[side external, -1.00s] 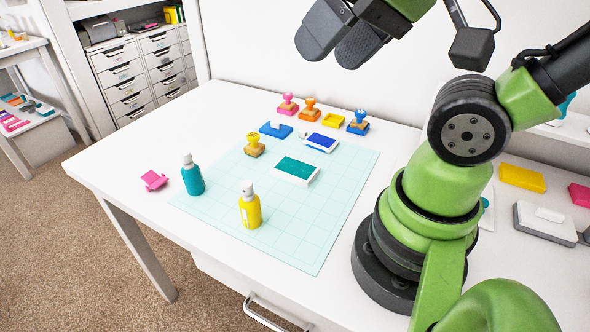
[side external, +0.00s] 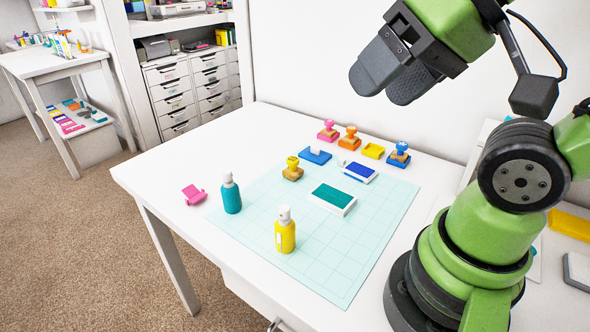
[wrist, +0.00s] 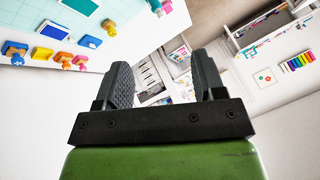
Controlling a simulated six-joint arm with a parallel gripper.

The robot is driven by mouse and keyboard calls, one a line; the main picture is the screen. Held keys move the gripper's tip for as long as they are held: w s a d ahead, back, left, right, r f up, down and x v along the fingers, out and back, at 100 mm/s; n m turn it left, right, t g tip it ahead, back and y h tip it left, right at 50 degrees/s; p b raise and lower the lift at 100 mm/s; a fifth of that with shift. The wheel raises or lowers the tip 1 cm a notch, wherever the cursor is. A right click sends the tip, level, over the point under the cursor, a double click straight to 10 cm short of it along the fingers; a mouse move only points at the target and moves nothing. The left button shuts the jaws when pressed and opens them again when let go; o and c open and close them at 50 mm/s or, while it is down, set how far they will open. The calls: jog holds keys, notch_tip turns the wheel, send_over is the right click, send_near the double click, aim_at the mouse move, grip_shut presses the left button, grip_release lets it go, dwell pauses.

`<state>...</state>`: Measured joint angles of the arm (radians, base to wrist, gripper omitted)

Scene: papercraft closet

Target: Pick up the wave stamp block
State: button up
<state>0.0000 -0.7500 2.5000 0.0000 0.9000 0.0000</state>
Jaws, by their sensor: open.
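Several handled stamps with wooden blocks stand on the white table. In the side view they are a pink stamp (side external: 328,131), an orange stamp (side external: 350,137), a blue stamp (side external: 400,155) and a yellow stamp (side external: 293,169). The blue stamp also shows at the left edge of the wrist view (wrist: 14,50). My gripper (side external: 386,84) is open and empty, held well above the table behind the stamps. In the wrist view its fingers (wrist: 163,68) stand apart with nothing between them.
A teal ink pad (side external: 332,198), a teal bottle (side external: 231,194) and a yellow bottle (side external: 285,232) stand on the pale grid mat (side external: 330,265). A blue pad (side external: 360,172) and yellow tray (side external: 373,151) sit close to the stamps. A pink item (side external: 194,195) lies left.

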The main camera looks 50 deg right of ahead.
dwell(0.3)
jog(key=shift+o, duration=0.9)
